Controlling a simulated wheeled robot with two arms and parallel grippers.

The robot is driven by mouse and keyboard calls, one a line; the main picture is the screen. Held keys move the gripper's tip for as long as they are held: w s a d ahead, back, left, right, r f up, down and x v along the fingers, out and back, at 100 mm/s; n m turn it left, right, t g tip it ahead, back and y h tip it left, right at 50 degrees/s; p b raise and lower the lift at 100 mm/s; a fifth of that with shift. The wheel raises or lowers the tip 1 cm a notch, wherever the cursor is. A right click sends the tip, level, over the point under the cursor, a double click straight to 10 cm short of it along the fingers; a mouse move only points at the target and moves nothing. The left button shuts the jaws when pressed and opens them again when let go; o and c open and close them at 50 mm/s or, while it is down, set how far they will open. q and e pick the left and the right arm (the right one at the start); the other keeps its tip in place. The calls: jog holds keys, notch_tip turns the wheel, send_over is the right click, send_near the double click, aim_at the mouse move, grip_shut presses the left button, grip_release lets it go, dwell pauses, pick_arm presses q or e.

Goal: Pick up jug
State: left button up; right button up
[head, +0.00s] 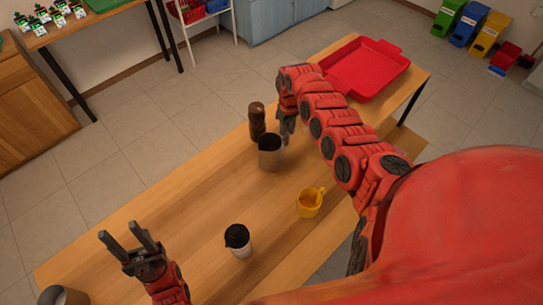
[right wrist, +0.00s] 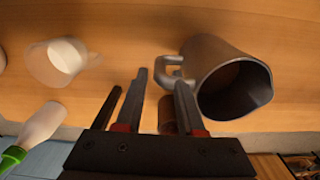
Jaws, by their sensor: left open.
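The grey metal jug (head: 269,158) stands upright on the wooden table, with a dark inside. In the right wrist view the jug (right wrist: 222,55) is on the right, its handle (right wrist: 168,72) pointing left. My right gripper (head: 287,138) is beside the jug, at its far right in the head view. In the right wrist view its fingers (right wrist: 160,88) are apart, with the handle near the right fingertip; I cannot tell whether they touch. My left gripper (head: 118,231) is open and empty at the lower left, away from the jug.
A brown mill (head: 257,121) stands close behind the jug. A yellow mug (head: 309,203) and a black-lidded container (head: 239,243) stand nearer. A red tray (head: 367,67) lies at the table's far end. A grey cup (head: 64,296) is at lower left. The table's left middle is clear.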

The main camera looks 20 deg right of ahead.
aim_at(287, 139)
notch_tip(287, 139, down, 4)
jog(key=b, duration=0.3)
jog(key=shift+f, duration=0.2)
jog(key=shift+r, duration=0.1)
jog(key=shift+s, duration=0.1)
grip_shut()
dwell(0.9)
